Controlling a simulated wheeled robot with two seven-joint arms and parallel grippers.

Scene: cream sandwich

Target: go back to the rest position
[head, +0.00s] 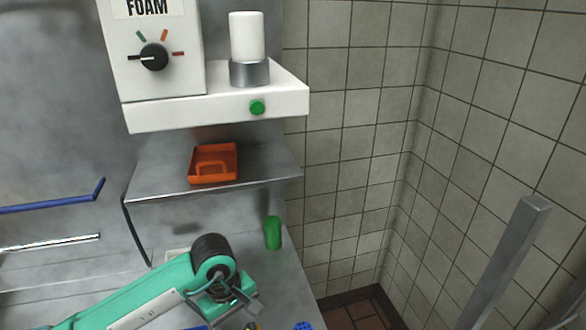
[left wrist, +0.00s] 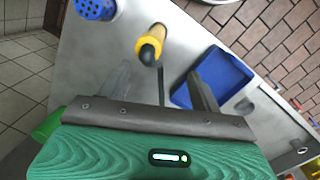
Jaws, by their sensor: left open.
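My left gripper (head: 236,303) is low in the head view, at the end of my green arm, above the steel counter (head: 285,280). In the left wrist view its two fingers (left wrist: 160,73) are apart with nothing held between them. My right gripper is in neither view.
A foam machine (head: 155,85) with a white cup-like cylinder (head: 246,38) is above a shelf holding an orange tray (head: 213,165). A green cylinder (head: 273,233) stands on the counter. A blue perforated holder (left wrist: 95,8) is near the counter edge. A grey post (head: 510,255) rises at right.

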